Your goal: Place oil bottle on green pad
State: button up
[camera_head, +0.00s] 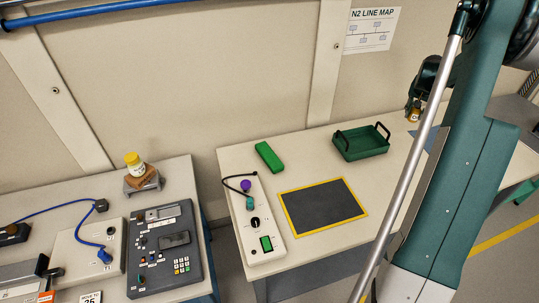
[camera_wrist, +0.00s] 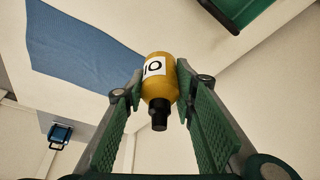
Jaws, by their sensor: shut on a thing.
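The oil bottle (camera_wrist: 158,88) is yellow with a white label and a black cap. My gripper (camera_wrist: 159,82) is shut on it in the wrist view, one finger on each side, with the cap toward the palm. In the head view the bottle (camera_head: 413,117) shows small below my gripper (camera_head: 415,108), near the table's back right; whether it touches the table I cannot tell. A green slab (camera_head: 269,156) lies at the back left of this table, left of the green tray. It is the only pad-like green thing I see.
A green tray (camera_head: 361,151) with black handles stands between slab and bottle. A yellow-edged dark mat (camera_head: 323,206) and a control box (camera_head: 254,222) lie in front. A blue mat (camera_wrist: 80,55) is near the bottle. My arm hides the table's right side.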

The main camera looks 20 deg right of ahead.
jog(key=shift+r, duration=0.9)
jog(key=w+a, duration=0.5)
jog(key=a, duration=0.7)
jog(key=w+a+n, duration=0.1)
jog(key=w+a, duration=0.3)
jog(key=a, duration=0.8)
jog(key=w+a, duration=0.5)
jog(key=a, duration=0.8)
jog(key=s+a+n, duration=0.1)
jog(key=s+a, duration=0.1)
jog(key=a, duration=2.9)
jog(key=shift+t+y, duration=0.3)
notch_tip(320, 180, down, 5)
jog(key=shift+f, duration=0.2)
jog(key=shift+f, duration=0.1)
jog(key=shift+f, duration=3.05)
